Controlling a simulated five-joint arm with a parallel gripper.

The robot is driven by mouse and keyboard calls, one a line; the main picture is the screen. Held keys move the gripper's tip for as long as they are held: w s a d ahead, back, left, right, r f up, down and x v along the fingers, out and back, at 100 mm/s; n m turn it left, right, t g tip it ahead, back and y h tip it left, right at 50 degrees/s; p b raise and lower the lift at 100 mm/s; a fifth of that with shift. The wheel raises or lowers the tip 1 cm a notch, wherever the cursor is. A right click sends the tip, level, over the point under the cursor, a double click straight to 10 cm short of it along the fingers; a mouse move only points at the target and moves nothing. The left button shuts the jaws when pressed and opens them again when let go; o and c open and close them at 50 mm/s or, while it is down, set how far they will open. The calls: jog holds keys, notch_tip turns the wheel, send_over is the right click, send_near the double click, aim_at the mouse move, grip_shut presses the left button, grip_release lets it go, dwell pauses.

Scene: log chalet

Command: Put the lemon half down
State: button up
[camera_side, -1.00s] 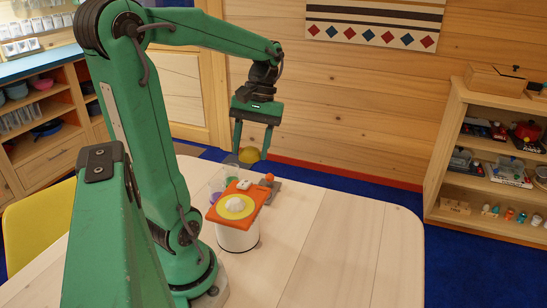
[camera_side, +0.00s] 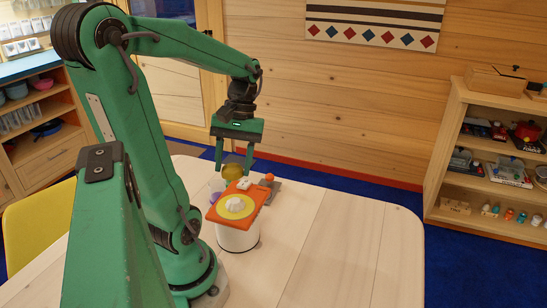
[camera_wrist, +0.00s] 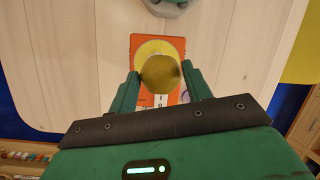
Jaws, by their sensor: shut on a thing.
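The lemon half (camera_side: 233,172) is a dull yellow dome. It also shows in the wrist view (camera_wrist: 160,74). My gripper (camera_side: 234,170) is shut on it, with one finger on each side, and holds it above the table behind the orange juicer. The wrist view shows the lemon half between my fingertips (camera_wrist: 160,76), covering part of the juicer's orange top. The juicer (camera_side: 238,236) has a white round body, an orange square top and a yellow disc with a white cone in the middle. The lemon half's underside is hidden.
The pale wooden table (camera_side: 330,250) is clear to the right and front. Small items, including a purple one (camera_side: 215,198) and an orange knob on a grey piece (camera_side: 269,178), stand beside and behind the juicer. A shelf (camera_side: 490,150) stands far right.

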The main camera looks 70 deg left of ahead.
aim_at(234, 202)
jog(key=shift+f, duration=3.75)
jog(key=shift+f, duration=0.2)
jog(key=o, duration=1)
jog(key=shift+v, duration=3.95)
